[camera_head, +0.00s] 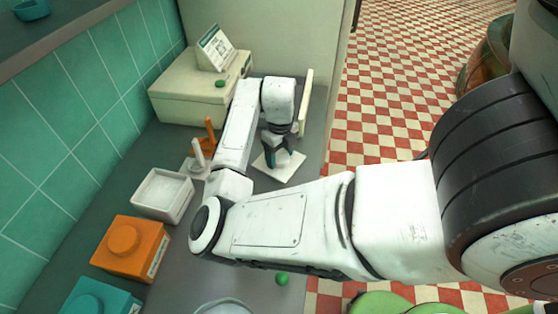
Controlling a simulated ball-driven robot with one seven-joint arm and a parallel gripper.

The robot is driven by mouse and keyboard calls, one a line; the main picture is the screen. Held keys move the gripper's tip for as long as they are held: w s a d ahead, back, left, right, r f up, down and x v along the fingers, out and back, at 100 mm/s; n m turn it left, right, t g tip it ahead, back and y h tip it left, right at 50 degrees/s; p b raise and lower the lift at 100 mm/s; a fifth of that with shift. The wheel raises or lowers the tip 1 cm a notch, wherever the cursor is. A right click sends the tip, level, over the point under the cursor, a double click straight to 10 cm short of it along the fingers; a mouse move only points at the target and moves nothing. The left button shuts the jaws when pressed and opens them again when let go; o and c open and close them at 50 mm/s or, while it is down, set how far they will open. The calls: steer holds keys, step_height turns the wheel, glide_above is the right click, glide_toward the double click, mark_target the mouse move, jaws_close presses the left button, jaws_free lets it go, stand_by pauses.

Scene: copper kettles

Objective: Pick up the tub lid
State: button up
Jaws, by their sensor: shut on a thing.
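My gripper (281,158) points down over the grey counter and is shut on a pale square piece, which looks like the tub lid (290,171). The fingers hide the lid's middle, so its knob cannot be seen. I cannot tell whether the lid touches the counter. An open white tub (143,203) with white contents stands to the left of the gripper. An orange tub (126,262) and a teal tub (78,300), both with lids on, stand nearer.
A cream box (178,100) with a sign (215,48) stands at the back. A small white upright piece (198,155) and an orange one (210,130) stand left of my arm. A green ball (282,279) lies near the counter's front right. Teal tiled wall (70,135) bounds the left.

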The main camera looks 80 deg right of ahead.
steer(key=c, duration=0.5)
steer(key=shift+r, duration=0.1)
